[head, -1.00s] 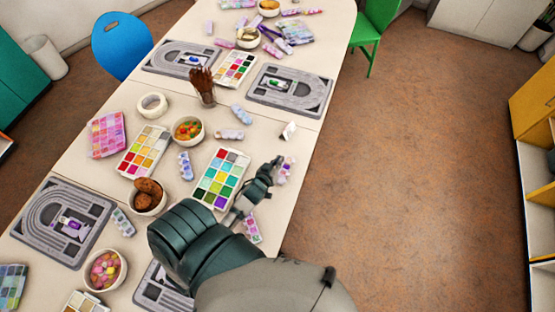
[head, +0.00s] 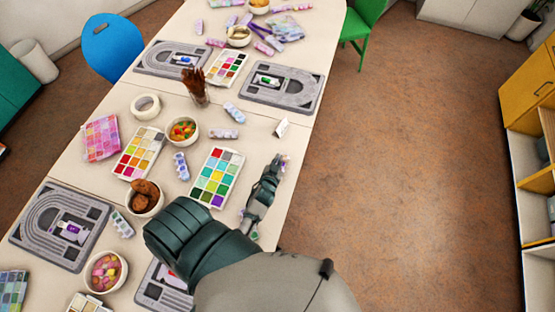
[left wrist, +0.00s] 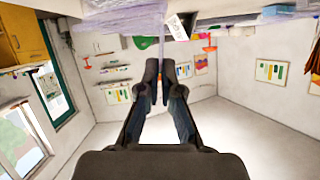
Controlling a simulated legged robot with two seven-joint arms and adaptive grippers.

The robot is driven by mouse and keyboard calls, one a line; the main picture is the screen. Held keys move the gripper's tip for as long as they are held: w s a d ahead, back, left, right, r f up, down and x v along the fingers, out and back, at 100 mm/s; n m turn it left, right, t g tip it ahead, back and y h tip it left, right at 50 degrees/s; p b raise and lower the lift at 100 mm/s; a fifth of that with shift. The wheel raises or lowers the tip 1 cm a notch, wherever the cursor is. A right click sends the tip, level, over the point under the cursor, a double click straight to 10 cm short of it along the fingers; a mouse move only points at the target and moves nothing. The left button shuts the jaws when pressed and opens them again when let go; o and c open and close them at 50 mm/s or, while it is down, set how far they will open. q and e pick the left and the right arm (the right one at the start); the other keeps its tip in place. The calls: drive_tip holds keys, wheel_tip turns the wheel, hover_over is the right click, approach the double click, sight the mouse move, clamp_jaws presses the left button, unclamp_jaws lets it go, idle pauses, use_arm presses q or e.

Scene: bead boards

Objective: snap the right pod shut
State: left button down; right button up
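A small pink-and-purple bead pod (head: 286,160) lies near the table's right edge, partly hidden behind my left gripper (head: 275,165) in the head view. I cannot tell whether its lid is up or down. Another small pod (head: 251,229) shows only in part beside the gripper's rear. A large translucent purple surface (left wrist: 105,22) is close above the fingers in that view. My right gripper is not in view.
Bowls, pods and grey bead boards (head: 281,88) crowd the rest of the table. Open brown floor (head: 420,170) lies to the right.

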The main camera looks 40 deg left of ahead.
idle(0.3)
use_arm(q)
drive_tip(key=c, duration=1.4)
unclamp_jaws()
drive_tip(key=shift+o, duration=0.2)
drive_tip(key=v, duration=1.2)
drive_tip(key=shift+d, duration=0.1)
